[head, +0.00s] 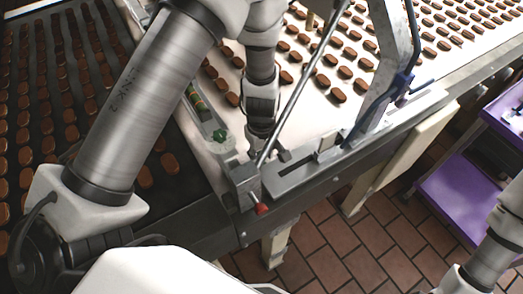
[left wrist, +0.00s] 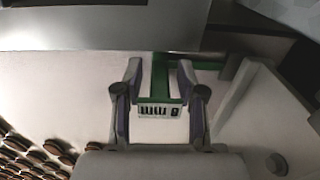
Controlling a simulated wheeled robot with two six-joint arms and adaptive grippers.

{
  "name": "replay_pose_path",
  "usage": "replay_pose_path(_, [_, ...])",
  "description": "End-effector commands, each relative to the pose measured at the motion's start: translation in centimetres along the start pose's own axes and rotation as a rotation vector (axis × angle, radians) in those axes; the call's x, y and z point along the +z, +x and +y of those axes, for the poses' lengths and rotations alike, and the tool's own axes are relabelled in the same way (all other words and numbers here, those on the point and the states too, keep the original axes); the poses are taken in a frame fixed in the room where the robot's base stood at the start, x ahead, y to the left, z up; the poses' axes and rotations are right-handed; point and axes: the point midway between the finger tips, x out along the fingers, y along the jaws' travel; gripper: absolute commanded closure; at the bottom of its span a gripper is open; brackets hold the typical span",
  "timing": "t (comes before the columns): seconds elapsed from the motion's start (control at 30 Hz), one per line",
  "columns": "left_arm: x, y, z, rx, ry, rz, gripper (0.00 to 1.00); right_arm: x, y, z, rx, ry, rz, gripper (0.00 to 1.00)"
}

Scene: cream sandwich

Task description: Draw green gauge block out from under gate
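In the left wrist view the green gauge block (left wrist: 160,88) lies on a pale surface, with a white face marked by dark bars at its near end. Its far part runs up to the lower edge of a grey metal plate, apparently the gate (left wrist: 90,24), which hides the rest. My left gripper (left wrist: 159,66) is open, with one finger on each side of the block and gaps visible beside it. In the head view my left gripper (head: 272,152) is low beside the metal rail; the block cannot be made out there. My right gripper is out of view.
A pale conveyor (head: 345,55) carries rows of chocolate-brown biscuits, and a dark belt (head: 60,60) at left carries more. A metal lever with a red knob (head: 262,209) stands close to my left gripper. A purple cart (head: 460,190) stands at right.

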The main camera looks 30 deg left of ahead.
Motion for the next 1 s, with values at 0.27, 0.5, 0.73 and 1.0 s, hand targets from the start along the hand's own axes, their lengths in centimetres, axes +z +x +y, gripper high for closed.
replay_pose_path(0.27, [0.0,0.0,0.0,0.0,0.0,0.0,1.0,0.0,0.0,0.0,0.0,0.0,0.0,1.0])
replay_pose_path(0.5, [0.0,-0.1,0.9,0.0,0.0,0.001,1.0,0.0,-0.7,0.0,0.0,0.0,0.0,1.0])
replay_pose_path(0.73, [0.0,-0.1,2.0,0.0,0.001,0.0,1.0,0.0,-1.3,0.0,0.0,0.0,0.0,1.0])
replay_pose_path(1.0, [0.0,0.0,3.3,0.001,0.001,0.0,1.0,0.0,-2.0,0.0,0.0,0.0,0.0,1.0])
